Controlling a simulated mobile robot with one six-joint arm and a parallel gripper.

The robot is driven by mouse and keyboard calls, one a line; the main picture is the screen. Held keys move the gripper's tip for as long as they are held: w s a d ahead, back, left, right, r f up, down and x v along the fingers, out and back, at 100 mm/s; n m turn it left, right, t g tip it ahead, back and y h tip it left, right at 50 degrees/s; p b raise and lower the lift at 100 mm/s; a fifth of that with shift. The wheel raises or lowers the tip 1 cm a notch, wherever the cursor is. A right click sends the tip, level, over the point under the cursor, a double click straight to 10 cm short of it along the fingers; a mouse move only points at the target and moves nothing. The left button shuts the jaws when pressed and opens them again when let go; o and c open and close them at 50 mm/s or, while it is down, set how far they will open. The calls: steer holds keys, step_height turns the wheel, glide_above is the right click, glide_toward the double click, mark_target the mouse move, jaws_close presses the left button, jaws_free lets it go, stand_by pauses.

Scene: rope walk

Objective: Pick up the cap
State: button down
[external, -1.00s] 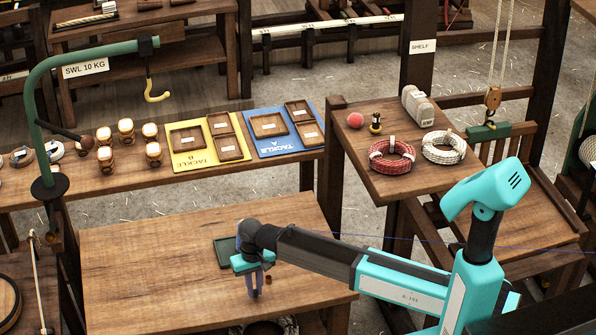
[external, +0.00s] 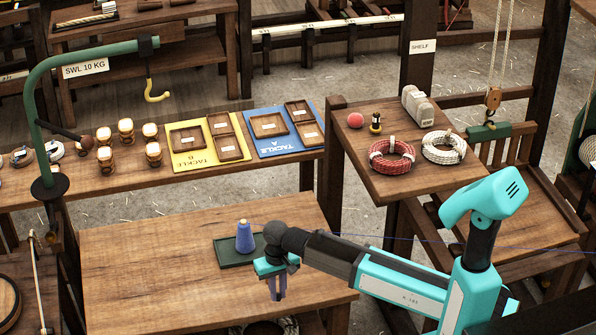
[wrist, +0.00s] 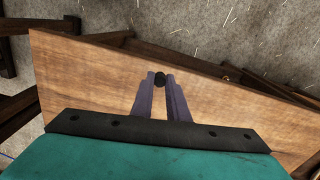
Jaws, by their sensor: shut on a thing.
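My gripper (external: 276,292) points down over the right part of the workbench in the external view. In the wrist view its two purple fingers (wrist: 160,84) are shut on a small dark round cap (wrist: 160,78) held between the tips. In the external view the fingers hide the cap. I cannot tell whether the cap still touches the bench top (external: 150,270).
The left bench top is clear. Behind are the yellow (external: 208,158) and blue (external: 285,147) tackle boards and a shelf with rope coils (external: 391,155).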

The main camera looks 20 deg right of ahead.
steer(key=s+d+b, duration=0.1)
steer(key=s+d, duration=0.4)
steer(key=shift+s+d+r, duration=0.15)
steer(key=shift+s+r, duration=0.05)
steer(key=shift+r, duration=0.2)
stand_by(0.8)
